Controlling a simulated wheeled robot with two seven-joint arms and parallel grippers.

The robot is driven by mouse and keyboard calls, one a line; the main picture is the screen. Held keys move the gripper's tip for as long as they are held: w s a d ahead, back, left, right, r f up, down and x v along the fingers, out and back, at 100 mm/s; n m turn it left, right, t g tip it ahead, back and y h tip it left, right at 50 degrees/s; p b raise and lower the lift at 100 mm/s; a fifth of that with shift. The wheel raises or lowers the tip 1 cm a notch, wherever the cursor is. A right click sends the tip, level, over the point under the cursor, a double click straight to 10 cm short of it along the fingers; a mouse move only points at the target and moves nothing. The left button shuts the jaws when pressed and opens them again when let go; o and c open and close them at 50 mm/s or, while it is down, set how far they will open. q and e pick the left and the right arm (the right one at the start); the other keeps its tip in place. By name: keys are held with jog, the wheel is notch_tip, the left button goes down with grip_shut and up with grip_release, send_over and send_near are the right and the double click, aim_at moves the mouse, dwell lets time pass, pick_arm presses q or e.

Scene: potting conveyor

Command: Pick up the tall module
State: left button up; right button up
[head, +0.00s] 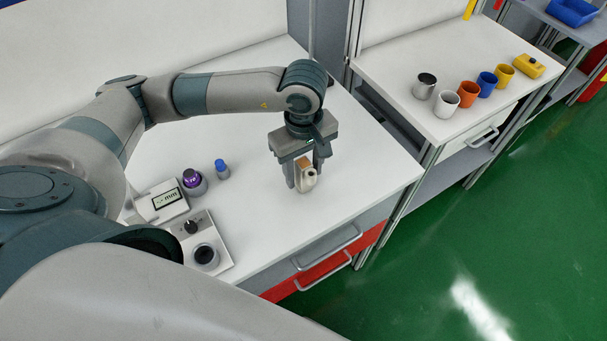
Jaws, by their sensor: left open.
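A small upright cream-coloured piece with an orange-brown patch near its top (310,180) stands on the white workbench; it looks like the tall module, though much of it is hidden. My left gripper (304,174) points down right over it. Its fingers are open, one on the left and one behind on the right, and the piece appears to be between them. I cannot tell whether the fingers touch it. My right gripper is not in view.
Left on the white workbench (265,228) are a small display device (168,198), a purple-topped round item (193,181), a blue-capped bottle (222,169) and a knob panel (219,230).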

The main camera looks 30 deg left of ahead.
pick_arm(q)
jog(key=shift+f, duration=0.95)
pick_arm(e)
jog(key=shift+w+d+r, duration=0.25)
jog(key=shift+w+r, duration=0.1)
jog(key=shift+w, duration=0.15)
pick_arm(q)
grip_shut()
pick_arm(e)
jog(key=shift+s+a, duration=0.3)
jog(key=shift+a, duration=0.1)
